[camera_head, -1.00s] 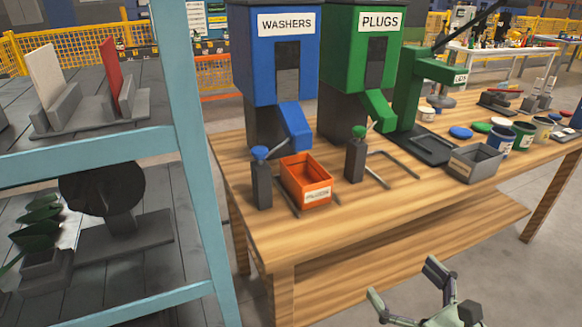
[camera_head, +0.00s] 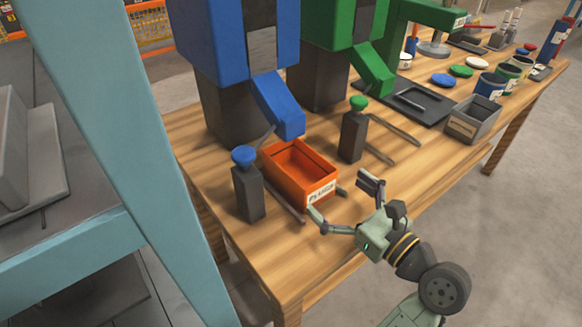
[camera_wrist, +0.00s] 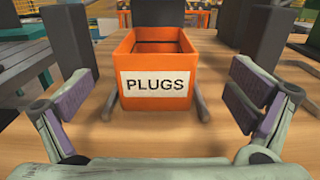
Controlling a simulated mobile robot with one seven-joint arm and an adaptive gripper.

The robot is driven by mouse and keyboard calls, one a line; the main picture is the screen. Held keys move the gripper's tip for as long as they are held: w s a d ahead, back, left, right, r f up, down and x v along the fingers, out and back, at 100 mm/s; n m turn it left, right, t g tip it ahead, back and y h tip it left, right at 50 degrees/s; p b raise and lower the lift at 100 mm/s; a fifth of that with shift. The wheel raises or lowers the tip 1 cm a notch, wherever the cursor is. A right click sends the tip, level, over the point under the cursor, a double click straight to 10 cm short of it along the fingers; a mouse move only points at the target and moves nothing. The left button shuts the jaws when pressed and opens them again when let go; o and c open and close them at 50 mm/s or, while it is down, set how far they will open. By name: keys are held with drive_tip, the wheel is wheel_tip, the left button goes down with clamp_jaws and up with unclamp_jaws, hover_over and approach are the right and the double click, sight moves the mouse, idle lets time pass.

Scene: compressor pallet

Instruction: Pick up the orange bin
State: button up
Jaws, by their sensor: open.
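The orange bin (camera_head: 298,172) is an open-topped box on the wooden table, below the blue dispenser's chute, between two dark rails. Its front label reads "PLUGS" in the wrist view (camera_wrist: 157,85); the inside that shows in the head view looks empty. My gripper (camera_head: 342,204) is at the table's front side, just in front of the bin. In the wrist view the fingers of my gripper (camera_wrist: 160,105) are spread wide, one on each side of the bin's front, with nothing between them but bin and table. The fingers look apart from the bin.
A blue-knobbed post (camera_head: 247,190) stands left of the bin and a green-knobbed post (camera_head: 353,135) right. The blue dispenser (camera_head: 228,60) and green dispenser (camera_head: 335,40) rise behind. A grey bin (camera_head: 472,122) sits farther right. A light-blue shelf frame (camera_head: 115,120) is close on the left.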

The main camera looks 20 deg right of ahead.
sight(324, 182)
drive_tip(key=x, duration=0.4)
drive_tip(key=shift+s+r, duration=0.1)
drive_tip(key=x, duration=0.1)
drive_tip(key=p+x, duration=0.1)
drive_tip(key=x, duration=0.2)
drive_tip(key=shift+a+r+p, duration=0.25)
drive_tip(key=shift+a+p, duration=0.05)
drive_tip(key=shift+a, duration=0.05)
drive_tip(key=shift+w+a+f, duration=0.1)
drive_tip(key=shift+w+a, duration=0.05)
drive_tip(key=shift+w, duration=0.4)
drive_tip(key=c, duration=1.3)
